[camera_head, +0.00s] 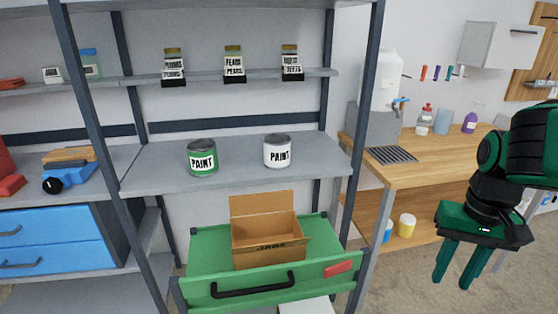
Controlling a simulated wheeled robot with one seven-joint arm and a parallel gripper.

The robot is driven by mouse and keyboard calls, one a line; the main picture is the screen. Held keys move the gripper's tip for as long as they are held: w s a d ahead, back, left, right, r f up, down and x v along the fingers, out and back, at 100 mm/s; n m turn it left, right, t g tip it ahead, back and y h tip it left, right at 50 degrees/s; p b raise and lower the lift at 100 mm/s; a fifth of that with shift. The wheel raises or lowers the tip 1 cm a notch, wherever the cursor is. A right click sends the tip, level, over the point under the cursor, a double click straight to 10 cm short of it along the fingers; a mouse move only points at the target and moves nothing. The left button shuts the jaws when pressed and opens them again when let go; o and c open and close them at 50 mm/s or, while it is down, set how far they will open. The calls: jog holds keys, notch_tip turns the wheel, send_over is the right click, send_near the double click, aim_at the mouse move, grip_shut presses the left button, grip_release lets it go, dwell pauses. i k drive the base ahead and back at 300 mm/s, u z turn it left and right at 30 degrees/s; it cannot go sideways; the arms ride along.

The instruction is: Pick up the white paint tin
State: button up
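The white paint tin (277,152) stands upright on the middle grey shelf (235,174), towards its right end. A green paint tin (202,158) stands to its left on the same shelf, with a gap between them. Both tins have "PAINT" lettering. My gripper (458,283) is at the lower right, pointing down, well to the right of and lower in the picture than the white tin. Its two green fingers are apart with nothing between them.
An open cardboard box (267,237) sits in a green drawer (222,289) below the shelf. Several small jars, one a jar (234,65), stand on the upper shelf. A dark upright post (366,95) lies between the tin and my arm. A wooden counter (420,172) is at right.

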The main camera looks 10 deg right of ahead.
aim_at(277, 145)
jog(key=u, duration=0.4)
jog(key=i, duration=0.9)
